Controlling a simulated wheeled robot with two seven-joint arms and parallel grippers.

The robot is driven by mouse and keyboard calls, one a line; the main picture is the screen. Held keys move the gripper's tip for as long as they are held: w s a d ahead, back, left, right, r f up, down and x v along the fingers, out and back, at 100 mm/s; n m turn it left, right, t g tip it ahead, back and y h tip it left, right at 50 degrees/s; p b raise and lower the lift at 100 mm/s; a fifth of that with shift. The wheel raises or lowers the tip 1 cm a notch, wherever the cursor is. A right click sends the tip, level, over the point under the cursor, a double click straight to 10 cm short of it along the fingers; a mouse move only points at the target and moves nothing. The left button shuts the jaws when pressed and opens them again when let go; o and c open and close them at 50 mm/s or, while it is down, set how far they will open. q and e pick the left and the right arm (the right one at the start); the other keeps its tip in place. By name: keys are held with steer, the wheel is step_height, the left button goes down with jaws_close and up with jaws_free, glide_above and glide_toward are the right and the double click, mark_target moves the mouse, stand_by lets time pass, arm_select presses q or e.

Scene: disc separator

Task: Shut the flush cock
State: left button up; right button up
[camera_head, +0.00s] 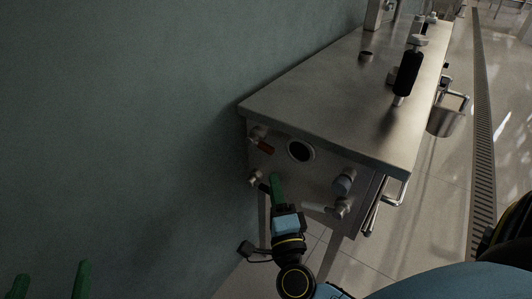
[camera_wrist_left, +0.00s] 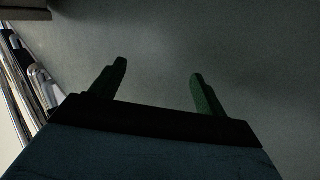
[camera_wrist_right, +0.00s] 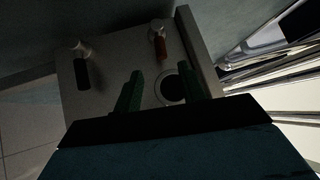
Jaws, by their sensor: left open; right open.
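A cock with a red-brown handle (camera_head: 265,147) sits at the upper left of the metal end panel; it also shows in the right wrist view (camera_wrist_right: 161,48). A cock with a black handle (camera_wrist_right: 82,74) is below it in the head view, partly behind my right gripper (camera_head: 276,178). I cannot tell which is the flush cock. My right gripper is open and empty in front of the panel, with both fingers apart in the right wrist view, and the black-handled cock left of them. My left gripper (camera_head: 54,266) is open and empty by the wall.
A round black port (camera_head: 300,151) is in the panel, with a grey knob (camera_head: 343,183) and a pipe fitting (camera_head: 340,208) at its right. The steel tabletop (camera_head: 330,100) carries a black-handled tool (camera_head: 408,75). A bucket (camera_head: 446,118) hangs at the right side. The wall is close on the left.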

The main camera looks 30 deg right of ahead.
mark_target(266, 152)
arm_select(q)
step_height(266, 152, up, 6)
steer(key=t+h+b, duration=0.1)
steer(key=t, duration=0.3)
steer(key=shift+s+d, duration=0.35)
steer(key=shift+d, duration=0.1)
arm_select(e)
steer(key=shift+x, duration=5.4)
steer(key=shift+r, duration=0.1)
jaws_close()
